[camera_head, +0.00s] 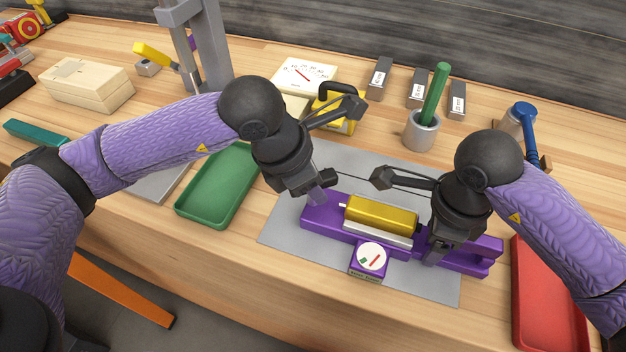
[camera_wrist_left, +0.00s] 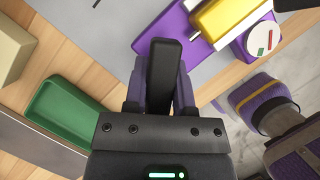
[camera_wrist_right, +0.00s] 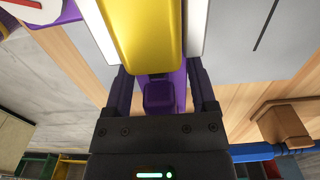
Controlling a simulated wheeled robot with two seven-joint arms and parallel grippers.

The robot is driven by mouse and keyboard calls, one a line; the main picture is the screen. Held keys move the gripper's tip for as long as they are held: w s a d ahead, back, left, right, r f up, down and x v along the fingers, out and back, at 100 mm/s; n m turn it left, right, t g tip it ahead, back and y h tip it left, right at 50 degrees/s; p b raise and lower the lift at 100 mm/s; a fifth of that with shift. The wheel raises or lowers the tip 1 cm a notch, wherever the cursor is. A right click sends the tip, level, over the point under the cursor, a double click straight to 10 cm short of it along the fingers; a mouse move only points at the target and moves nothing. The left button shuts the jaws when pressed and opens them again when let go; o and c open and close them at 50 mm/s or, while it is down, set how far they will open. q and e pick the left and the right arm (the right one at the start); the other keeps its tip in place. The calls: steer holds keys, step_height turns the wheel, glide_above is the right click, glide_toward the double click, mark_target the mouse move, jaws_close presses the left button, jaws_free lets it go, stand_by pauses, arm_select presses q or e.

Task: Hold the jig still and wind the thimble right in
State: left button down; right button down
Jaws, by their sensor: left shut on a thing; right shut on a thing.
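The purple jig (camera_head: 312,215) lies on a grey mat, with a yellow cylinder (camera_head: 382,215) in a pale cradle along it. A white dial (camera_head: 371,257) with a red needle and green mark is at its front. My left gripper (camera_head: 318,190) is at the jig's left end, shut on a black bar-like handle (camera_wrist_left: 164,75) above it. My right gripper (camera_head: 434,252) is low over the jig, just right of the cylinder. In the right wrist view its fingers sit either side of a small purple block (camera_wrist_right: 158,95), seemingly the thimble; the head view hides it.
A green tray (camera_head: 180,210) is left of the mat (camera_head: 285,240), and a red tray (camera_head: 520,300) is at the right. Behind stand a yellow block with a black handle (camera_head: 340,118), a cup (camera_head: 421,130) with a green rod, and several grey blocks (camera_head: 379,78).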

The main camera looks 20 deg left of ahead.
arm_select(q)
steer(key=m+g, duration=0.1)
steer(key=m, duration=0.2)
steer(key=m+g, duration=0.1)
steer(key=m, duration=0.3)
steer(key=shift+g+h, duration=0.3)
steer(key=shift+h, duration=0.1)
steer(key=shift+c, duration=1.8)
jaws_free()
steer(key=shift+m, duration=0.3)
steer(key=v, duration=0.8)
step_height(320, 180, up, 6)
steer(key=a+r, duration=0.2)
steer(key=a, duration=0.8)
